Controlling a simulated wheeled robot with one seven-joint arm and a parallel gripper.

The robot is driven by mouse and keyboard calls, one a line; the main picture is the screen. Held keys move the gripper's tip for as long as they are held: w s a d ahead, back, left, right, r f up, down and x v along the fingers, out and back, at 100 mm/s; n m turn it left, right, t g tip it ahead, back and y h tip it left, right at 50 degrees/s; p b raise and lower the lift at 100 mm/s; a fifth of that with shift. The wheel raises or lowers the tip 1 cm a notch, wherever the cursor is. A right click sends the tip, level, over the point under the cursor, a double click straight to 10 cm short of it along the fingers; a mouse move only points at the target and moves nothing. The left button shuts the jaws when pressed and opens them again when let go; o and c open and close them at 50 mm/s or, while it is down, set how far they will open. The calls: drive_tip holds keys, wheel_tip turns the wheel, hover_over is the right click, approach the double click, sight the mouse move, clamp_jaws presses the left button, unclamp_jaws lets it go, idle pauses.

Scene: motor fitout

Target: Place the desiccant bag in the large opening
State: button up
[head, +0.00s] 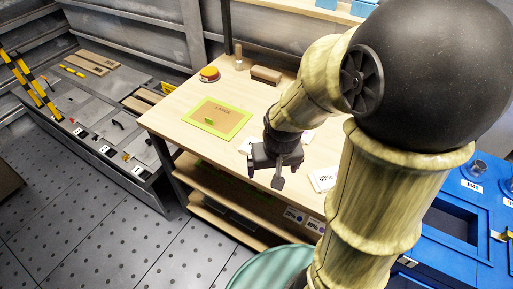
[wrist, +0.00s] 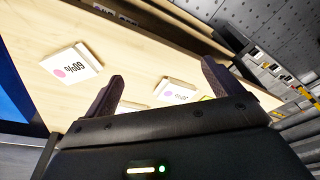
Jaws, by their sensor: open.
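My gripper (head: 277,172) is open and empty above the front edge of the wooden bench; its two fingers also show in the wrist view (wrist: 162,70). A flat white packet with a percent label (head: 323,179) lies right of my gripper, and a similar one (wrist: 72,64) lies left of my fingers in the wrist view. A second white packet (wrist: 175,92) lies beyond and between the fingers. I cannot tell whether either is the desiccant bag. A blue unit (head: 412,247) at right has a large rectangular opening (head: 450,222); my arm hides part of it.
A grey tool-strewn bench (head: 90,110) stands left. The perforated floor (head: 100,220) is clear.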

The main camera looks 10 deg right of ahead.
drive_tip(key=shift+o, duration=0.6)
drive_tip(key=w+r+m+g+p, duration=0.1)
drive_tip(key=w+r+m+p, duration=0.2)
drive_tip(key=w, duration=0.5)
drive_tip(key=w+r+m+g+p, duration=0.1)
drive_tip(key=w+r+m+p, duration=0.3)
drive_tip(key=w, duration=0.3)
drive_tip(key=shift+w+d+r+p, duration=0.25)
drive_tip(key=shift+w+r+p, duration=0.15)
drive_tip(key=shift+r+p, duration=0.25)
drive_tip(key=shift+w+m, duration=0.4)
drive_tip(key=shift+m, duration=0.1)
wheel_tip(320, 180, down, 12)
drive_tip(key=shift+f, duration=0.1)
drive_tip(key=shift+s+a+f+p, duration=0.15)
drive_tip(key=shift+f+p, duration=0.2)
drive_tip(key=shift+f, duration=0.95)
drive_tip(key=shift+a+f+p, duration=0.1)
drive_tip(key=shift+f+p, duration=0.25)
drive_tip(key=shift+f, duration=0.9)
